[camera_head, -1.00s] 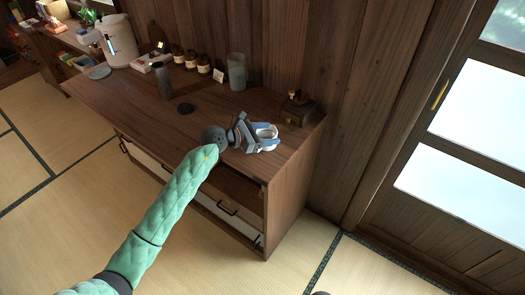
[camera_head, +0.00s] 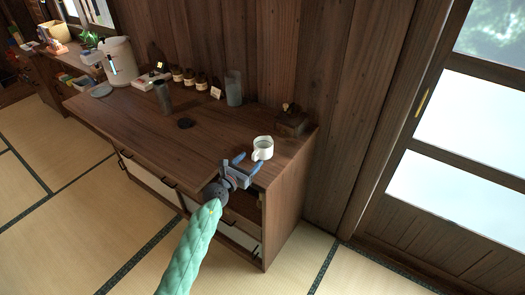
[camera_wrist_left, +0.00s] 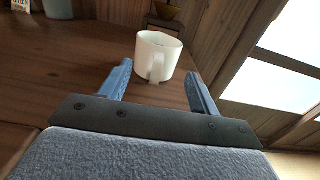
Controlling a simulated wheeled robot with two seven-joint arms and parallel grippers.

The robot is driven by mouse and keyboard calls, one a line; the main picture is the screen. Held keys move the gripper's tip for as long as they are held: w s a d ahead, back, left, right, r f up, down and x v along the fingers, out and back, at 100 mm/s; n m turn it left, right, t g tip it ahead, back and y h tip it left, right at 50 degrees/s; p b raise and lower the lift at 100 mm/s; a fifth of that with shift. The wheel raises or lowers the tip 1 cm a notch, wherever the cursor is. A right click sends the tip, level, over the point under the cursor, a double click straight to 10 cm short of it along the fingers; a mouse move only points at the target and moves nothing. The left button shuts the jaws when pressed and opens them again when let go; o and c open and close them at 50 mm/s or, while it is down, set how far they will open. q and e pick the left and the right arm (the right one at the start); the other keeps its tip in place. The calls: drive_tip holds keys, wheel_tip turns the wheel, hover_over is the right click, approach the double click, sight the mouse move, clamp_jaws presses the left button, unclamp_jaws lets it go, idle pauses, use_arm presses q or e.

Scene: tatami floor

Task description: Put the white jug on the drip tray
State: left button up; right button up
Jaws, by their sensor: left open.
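The white jug (camera_head: 263,150) stands upright near the front right corner of the wooden cabinet top. My left gripper (camera_head: 249,163) is open and empty, just in front of the jug, with its fingers pointing at it. In the left wrist view the jug (camera_wrist_left: 158,52) shows just beyond and between the two fingertips (camera_wrist_left: 158,70), its handle facing the gripper. A flat grey round dish (camera_head: 101,91), possibly the drip tray, lies at the far left of the cabinet top before a large white dispenser (camera_head: 120,62). My right gripper is out of view.
A dark cylinder (camera_head: 164,97), a small black disc (camera_head: 185,123) and a glass cylinder (camera_head: 234,88) stand between the jug and the dish. Several brown jars line the wall. A wooden box (camera_head: 292,122) sits behind the jug. The cabinet top's front middle is clear.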

sight(253, 156)
use_arm(q)
drive_tip(key=x, duration=0.3)
drive_tip(key=shift+w+r+p, duration=0.3)
drive_tip(key=shift+w+p, duration=0.05)
drive_tip(key=shift+w+d, duration=0.2)
drive_tip(key=shift+w, duration=0.15)
clamp_jaws()
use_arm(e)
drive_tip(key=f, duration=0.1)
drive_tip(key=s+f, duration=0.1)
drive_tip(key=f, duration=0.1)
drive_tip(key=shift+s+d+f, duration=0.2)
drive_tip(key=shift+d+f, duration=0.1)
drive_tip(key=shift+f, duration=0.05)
